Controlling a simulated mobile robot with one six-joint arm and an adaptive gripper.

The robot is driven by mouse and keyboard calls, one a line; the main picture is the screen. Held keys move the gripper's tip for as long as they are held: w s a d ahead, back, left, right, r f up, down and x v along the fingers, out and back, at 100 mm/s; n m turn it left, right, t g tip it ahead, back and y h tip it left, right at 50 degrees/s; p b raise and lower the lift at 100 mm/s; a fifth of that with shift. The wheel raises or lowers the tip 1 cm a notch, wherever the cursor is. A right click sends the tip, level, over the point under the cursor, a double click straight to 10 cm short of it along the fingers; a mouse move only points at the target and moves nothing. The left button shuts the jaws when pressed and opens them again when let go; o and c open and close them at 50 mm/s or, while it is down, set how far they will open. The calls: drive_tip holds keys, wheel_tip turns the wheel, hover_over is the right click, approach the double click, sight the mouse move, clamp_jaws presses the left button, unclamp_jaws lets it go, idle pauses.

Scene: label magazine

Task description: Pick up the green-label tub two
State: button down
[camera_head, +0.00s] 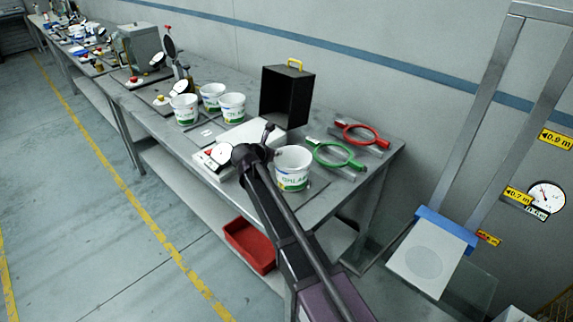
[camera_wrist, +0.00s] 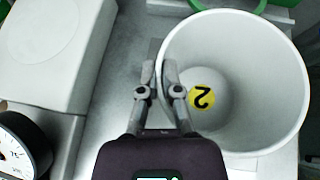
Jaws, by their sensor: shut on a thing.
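A white tub with a green label (camera_head: 292,180) stands upright near the right end of the bench. In the wrist view I look down into this tub (camera_wrist: 245,60), and a yellow disc marked 2 (camera_wrist: 201,96) lies at its bottom. My gripper (camera_wrist: 160,75) is shut on the tub's left wall at the rim, one finger inside and one outside. In the head view my gripper (camera_head: 273,156) is at the tub's left side, partly hidden by my arm. I cannot tell whether the tub is clear of the surface.
Several other white tubs (camera_head: 232,106) stand farther left on the bench. A white device (camera_head: 250,133) is close on the left. A green ring tool (camera_head: 335,154) and a red ring tool (camera_head: 360,137) lie behind right. A black box (camera_head: 287,96) stands at the back.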

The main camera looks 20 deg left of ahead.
drive_tip(key=shift+r, duration=0.15)
wheel_tip(320, 180, up, 4)
drive_tip(key=p, duration=0.3)
drive_tip(key=shift+f+p, duration=0.25)
drive_tip(key=shift+p, duration=0.1)
drive_tip(key=s+d+r+p, duration=0.1)
drive_tip(key=s+d, duration=0.7)
drive_tip(key=s, duration=0.6)
drive_tip(key=shift+w+r, duration=0.1)
drive_tip(key=shift+w, duration=0.05)
idle(0.5)
